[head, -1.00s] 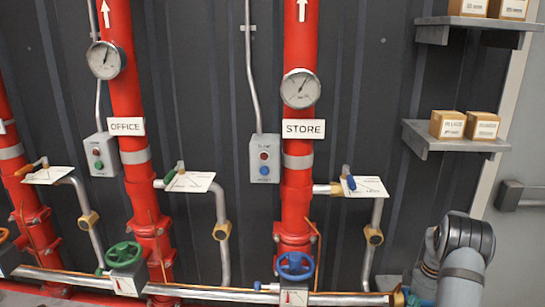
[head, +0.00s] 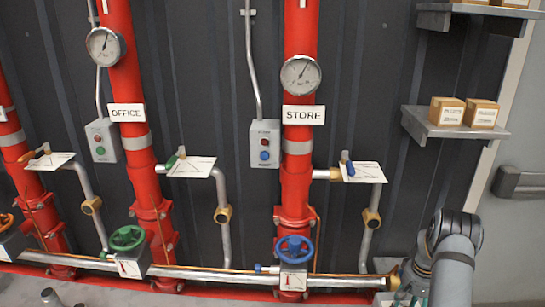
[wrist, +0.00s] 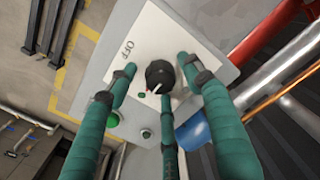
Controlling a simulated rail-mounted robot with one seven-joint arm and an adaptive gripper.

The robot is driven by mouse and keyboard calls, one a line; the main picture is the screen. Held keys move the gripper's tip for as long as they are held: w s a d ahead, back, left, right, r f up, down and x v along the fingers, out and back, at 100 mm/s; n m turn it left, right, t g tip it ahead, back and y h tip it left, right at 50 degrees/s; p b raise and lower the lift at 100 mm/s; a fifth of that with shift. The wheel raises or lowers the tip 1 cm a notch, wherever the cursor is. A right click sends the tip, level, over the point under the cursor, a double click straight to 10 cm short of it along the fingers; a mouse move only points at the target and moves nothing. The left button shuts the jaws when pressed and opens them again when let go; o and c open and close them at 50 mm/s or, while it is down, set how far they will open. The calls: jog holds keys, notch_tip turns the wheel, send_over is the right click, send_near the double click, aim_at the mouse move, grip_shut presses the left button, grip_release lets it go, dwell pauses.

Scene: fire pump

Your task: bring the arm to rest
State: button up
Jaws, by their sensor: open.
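My gripper (wrist: 156,72) shows in the wrist view with teal-green fingers spread apart, open and empty. Between and beyond the fingertips is a black rotary knob (wrist: 160,76) with a white pointer mark. It sits on a pale control panel (wrist: 150,38) marked OFF. The fingers flank the knob, and I see no grip on it; whether any finger touches the panel cannot be told. In the head view my arm (head: 455,255) stands at the lower right, bent, in front of the wall. My fingertips are not clear there.
Red pipes (head: 297,190) with gauges stand along the dark wall, with a blue handwheel (head: 295,250) and a green handwheel (head: 127,238) low down. A shelf (head: 447,127) with boxes is above my arm. A silver pipe (wrist: 272,82) runs right of the panel.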

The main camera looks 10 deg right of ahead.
jog(key=m+p, duration=0.2)
jog(key=m, duration=0.1)
jog(key=m+p, duration=0.1)
jog(key=m, duration=0.2)
jog(key=shift+r+m+p, duration=0.2)
jog(key=shift+m+p, duration=0.2)
jog(key=shift+w+d+r+b, duration=0.1)
jog(key=shift+r+b, duration=0.3)
jog(key=shift+r, duration=0.85)
